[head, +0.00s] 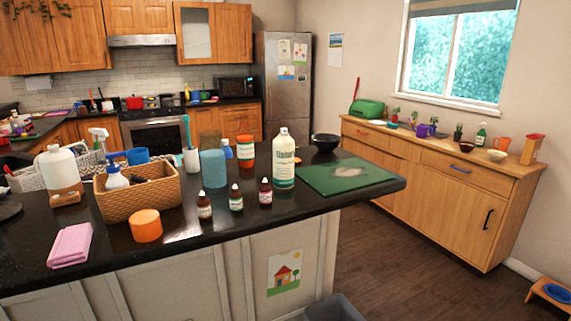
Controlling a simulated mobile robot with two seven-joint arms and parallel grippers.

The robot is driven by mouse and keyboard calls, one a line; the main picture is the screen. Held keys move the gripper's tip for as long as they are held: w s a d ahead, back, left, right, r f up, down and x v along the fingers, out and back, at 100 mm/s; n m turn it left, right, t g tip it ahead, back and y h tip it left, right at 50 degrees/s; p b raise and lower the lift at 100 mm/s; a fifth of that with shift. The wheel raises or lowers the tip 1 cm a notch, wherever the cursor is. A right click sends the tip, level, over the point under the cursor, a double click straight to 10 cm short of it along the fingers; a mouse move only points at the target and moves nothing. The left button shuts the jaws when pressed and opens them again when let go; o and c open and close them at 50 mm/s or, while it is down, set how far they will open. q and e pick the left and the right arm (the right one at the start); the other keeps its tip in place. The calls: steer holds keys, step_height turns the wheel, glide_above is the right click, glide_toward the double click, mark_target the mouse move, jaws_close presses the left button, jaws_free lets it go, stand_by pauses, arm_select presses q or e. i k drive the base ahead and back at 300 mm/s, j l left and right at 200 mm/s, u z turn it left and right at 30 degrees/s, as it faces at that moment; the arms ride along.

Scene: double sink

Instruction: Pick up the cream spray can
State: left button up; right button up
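Neither of my grippers shows in the head view.
Small dropper bottles (236,198) stand left of the can, with an orange-white container (245,151) and a teal cup (214,168) behind them. A wicker basket (140,200), an orange jar (146,225) and a pink cloth (71,245) are further left. The counter before the can is clear.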

mark_target(283, 145)
steer(key=i+j, duration=0.15)
steer(key=j, duration=0.15)
steer(key=i+j, duration=0.2)
steer(key=j, duration=0.15)
steer(key=i+j+z, duration=0.1)
steer(key=j, duration=0.2)
steer(key=i+j, duration=0.2)
steer(key=j, duration=0.15)
steer(key=z, duration=1.4)
